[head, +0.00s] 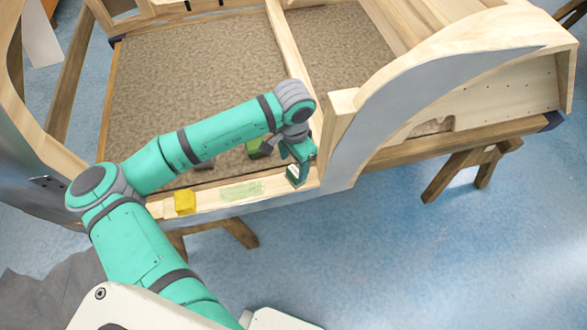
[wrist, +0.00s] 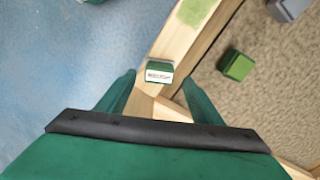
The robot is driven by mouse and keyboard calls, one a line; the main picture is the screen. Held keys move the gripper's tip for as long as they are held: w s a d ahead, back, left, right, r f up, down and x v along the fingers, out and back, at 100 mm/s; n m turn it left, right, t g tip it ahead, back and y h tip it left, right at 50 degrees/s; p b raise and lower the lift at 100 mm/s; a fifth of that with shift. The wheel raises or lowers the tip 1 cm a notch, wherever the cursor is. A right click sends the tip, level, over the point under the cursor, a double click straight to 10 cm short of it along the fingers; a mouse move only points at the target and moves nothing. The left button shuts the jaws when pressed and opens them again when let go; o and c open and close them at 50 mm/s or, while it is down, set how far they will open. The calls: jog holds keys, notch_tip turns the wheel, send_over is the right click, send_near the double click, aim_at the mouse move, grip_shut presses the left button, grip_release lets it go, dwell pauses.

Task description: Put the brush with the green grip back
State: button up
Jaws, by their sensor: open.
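My gripper (head: 299,166) is over the wooden front rail near the curved upright. In the wrist view its two fingers (wrist: 160,88) are apart with nothing clamped between them. A small block-like thing with a green body and a white labelled face (wrist: 159,73) lies on the rail between and just beyond the fingertips. It could be the brush with the green grip, but I see no bristles. A second green block with a lighter green top (wrist: 236,65) sits on the brown carpeted floor inside the frame. It shows partly behind my arm in the head view (head: 257,149).
A pale green patch (head: 241,191) marks the rail left of my gripper. A yellow block (head: 185,201) stands on the rail further left. A grey thing (wrist: 288,8) lies on the carpet. The curved wooden upright (head: 425,85) rises close to the gripper's right.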

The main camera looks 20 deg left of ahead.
aim_at(293, 172)
notch_tip(293, 172, up, 7)
jog(key=shift+f, duration=0.2)
dwell(0.6)
